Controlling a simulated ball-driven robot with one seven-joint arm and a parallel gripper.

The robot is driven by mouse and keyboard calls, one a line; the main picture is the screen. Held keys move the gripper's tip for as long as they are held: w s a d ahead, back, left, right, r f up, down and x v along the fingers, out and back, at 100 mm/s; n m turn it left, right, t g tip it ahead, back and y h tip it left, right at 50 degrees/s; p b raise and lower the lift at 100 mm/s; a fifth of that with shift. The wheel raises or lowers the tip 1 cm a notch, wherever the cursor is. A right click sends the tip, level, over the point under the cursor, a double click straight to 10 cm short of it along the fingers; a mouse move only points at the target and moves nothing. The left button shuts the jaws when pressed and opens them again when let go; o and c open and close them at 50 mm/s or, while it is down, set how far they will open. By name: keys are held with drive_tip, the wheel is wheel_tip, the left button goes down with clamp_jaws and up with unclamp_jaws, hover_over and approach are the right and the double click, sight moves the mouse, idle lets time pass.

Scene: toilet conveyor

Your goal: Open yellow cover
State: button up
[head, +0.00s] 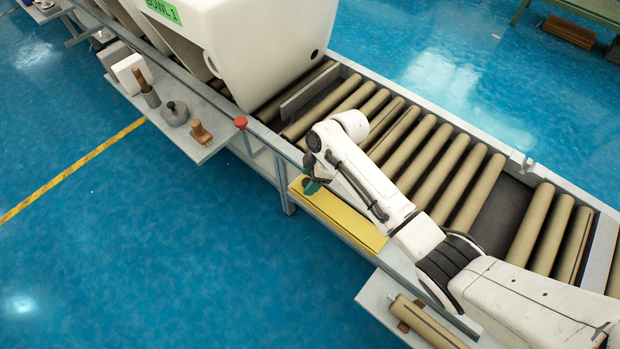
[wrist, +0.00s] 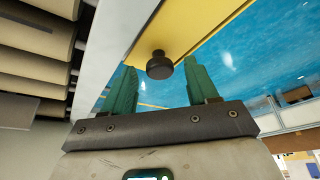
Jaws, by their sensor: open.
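The yellow cover (head: 345,222) is a long flat panel on the near side of the conveyor frame, and it lies closed. In the wrist view the yellow cover (wrist: 186,28) runs across the upper middle, with a round dark knob (wrist: 159,64) on it. My gripper (head: 312,185) is at the left end of the cover, its green fingers partly hidden by my wrist. In the wrist view my gripper (wrist: 158,78) is open, with the knob showing between its two fingers. I cannot tell whether either finger touches the knob.
Conveyor rollers (head: 430,160) lie behind the cover. A red button (head: 241,121) stands on the frame to the left. A side shelf (head: 195,100) holds tools. A lower shelf (head: 376,296) with a loose roller (head: 432,325) is at the front right. A white toilet bowl (head: 265,45) sits upstream.

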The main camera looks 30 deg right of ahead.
drive_tip(key=shift+f, duration=0.1)
drive_tip(key=shift+c, duration=0.4)
clamp_jaws()
